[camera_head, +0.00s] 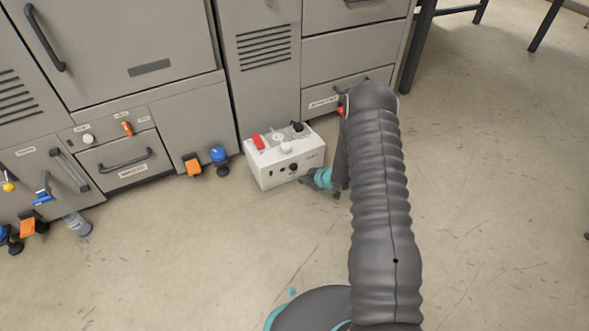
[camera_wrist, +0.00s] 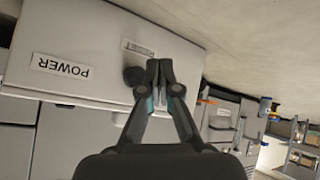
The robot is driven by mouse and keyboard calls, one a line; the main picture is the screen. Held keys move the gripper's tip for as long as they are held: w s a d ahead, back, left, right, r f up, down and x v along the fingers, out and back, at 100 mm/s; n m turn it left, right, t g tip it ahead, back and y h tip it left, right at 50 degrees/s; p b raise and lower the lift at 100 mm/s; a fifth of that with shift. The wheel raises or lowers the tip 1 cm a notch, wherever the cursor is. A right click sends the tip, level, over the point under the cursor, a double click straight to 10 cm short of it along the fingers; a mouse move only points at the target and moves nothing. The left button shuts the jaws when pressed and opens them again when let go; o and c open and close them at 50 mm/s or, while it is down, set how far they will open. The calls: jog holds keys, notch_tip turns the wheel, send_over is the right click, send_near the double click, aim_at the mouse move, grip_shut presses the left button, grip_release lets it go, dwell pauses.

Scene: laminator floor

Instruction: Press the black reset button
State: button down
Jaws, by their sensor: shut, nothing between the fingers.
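A white control box (camera_head: 262,173) stands on the floor against the grey cabinets in the head view. In the wrist view its pale face (camera_wrist: 75,35) appears upside down, with a POWER label and a RESET label. A dark round button (camera_wrist: 133,76) sits beside the RESET label. My gripper (camera_wrist: 158,70) is shut and empty, its fingertips just right of this button; I cannot tell whether they touch. In the head view my gripper (camera_head: 305,180) is low at the box's front right, partly hidden by my arm.
The box top carries a red switch (camera_head: 257,141), pale knobs and a black knob (camera_head: 297,127). Grey cabinets (camera_head: 265,80) close off the space behind. Orange (camera_head: 193,165) and blue (camera_head: 218,155) parts stand left of the box.

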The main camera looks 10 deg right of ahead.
jog(key=shift+s+d, duration=0.3)
jog(key=shift+s, duration=0.55)
